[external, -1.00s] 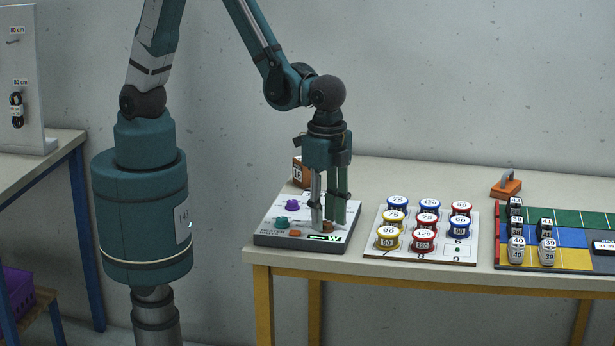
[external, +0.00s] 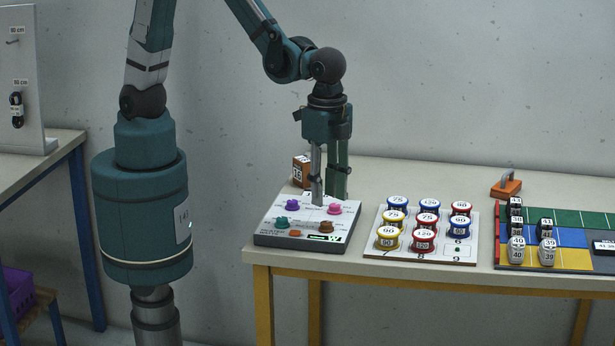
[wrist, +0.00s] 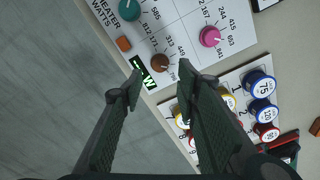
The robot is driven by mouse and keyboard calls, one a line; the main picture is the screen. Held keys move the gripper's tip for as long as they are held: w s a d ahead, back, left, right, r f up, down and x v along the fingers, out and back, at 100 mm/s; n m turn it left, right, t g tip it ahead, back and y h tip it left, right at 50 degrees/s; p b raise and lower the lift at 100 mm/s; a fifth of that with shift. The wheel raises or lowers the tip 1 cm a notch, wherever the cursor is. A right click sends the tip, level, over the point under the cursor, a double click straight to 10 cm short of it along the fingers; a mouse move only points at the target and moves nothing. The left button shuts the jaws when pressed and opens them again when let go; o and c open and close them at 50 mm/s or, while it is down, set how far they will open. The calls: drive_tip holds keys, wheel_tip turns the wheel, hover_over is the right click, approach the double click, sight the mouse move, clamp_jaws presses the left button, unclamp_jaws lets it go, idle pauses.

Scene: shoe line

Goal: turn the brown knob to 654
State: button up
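The brown knob (external: 326,227) is on the front right of the sloped control panel (external: 268,240). It also shows in the wrist view (wrist: 160,62), with small printed numbers around it; I cannot read its pointer setting or find 654. My gripper (external: 328,199) is above the panel, clear of the brown knob. In the wrist view my gripper (wrist: 160,83) has its two fingers spread with nothing between the tips. A small display (wrist: 143,72) with green characters sits beside the knob.
A pink knob (external: 334,209), purple knob (external: 292,205), teal knob (external: 281,223) and orange button (external: 295,233) share the panel. A board (external: 460,257) with several numbered round pieces stands to the right.

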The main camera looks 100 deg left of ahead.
drive_tip(key=shift+r, duration=2.8)
drive_tip(key=s+a+r+n+t, duration=0.3)
drive_tip(key=s+a+r, duration=0.3)
drive_tip(key=a, duration=0.4)
drive_tip(key=s+a+r+n+t, duration=0.3)
drive_tip(key=s+a+r+t, duration=0.1)
drive_tip(key=s+a+r, duration=0.3)
drive_tip(key=shift+s+a, duration=1.05)
drive_tip(key=shift+a, duration=0.7)
